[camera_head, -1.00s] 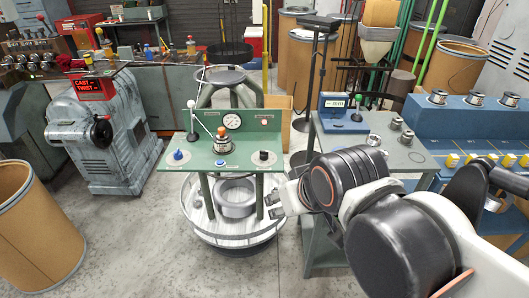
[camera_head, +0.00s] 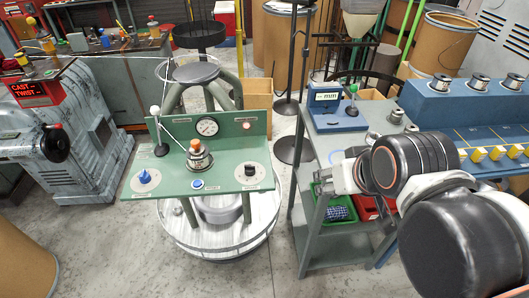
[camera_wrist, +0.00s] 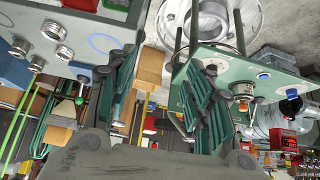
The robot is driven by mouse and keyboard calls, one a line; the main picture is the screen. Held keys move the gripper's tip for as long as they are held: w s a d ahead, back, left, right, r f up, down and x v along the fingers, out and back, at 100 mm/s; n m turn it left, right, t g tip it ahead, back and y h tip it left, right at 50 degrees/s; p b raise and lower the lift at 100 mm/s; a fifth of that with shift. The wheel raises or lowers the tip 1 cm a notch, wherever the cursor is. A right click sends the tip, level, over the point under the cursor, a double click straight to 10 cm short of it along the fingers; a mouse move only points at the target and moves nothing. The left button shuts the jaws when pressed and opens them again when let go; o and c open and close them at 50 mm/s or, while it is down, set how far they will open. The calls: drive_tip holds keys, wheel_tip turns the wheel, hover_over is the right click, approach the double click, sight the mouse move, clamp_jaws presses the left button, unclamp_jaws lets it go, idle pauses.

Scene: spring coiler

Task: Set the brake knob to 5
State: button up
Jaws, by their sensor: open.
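A green control panel (camera_head: 215,160) stands left of my gripper in the head view. A black knob (camera_head: 249,171) sits on a white dial at its right end, and a blue knob (camera_head: 144,176) on a white dial at its left end. The dial marks and labels are too small to read, so I cannot tell which is the brake knob. The panel also shows in the wrist view (camera_wrist: 275,75), with the blue knob (camera_wrist: 291,92) on the right. My gripper (camera_wrist: 160,88) is open and empty; its fingers are apart from the knobs.
A grey cart (camera_head: 342,145) with a blue "mm" readout box (camera_head: 336,112) stands right of the panel, close to my arm. A blue bench with spools (camera_head: 465,100) is further right. An orange-topped part (camera_head: 197,150) and a white-balled lever (camera_head: 156,130) rise from the panel.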

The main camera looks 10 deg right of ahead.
drive_tip(key=w+a+r+n+g+p, duration=0.2)
drive_tip(key=w+a+r+n+p, duration=0.1)
drive_tip(key=w+a+r+n, duration=0.25)
drive_tip(key=n+g+p, duration=0.6)
drive_tip(key=n, duration=0.6)
hover_over(249, 165)
drive_tip(key=w, duration=0.1)
wheel_tip(249, 165, down, 6)
drive_tip(key=f+b, duration=0.1)
drive_tip(key=f, duration=0.3)
drive_tip(key=f+b, duration=0.2)
drive_tip(key=f, duration=0.3)
drive_tip(key=s+f+b, duration=0.1)
drive_tip(key=f, duration=0.3)
drive_tip(key=shift+f, duration=0.3)
drive_tip(key=c, duration=1.1)
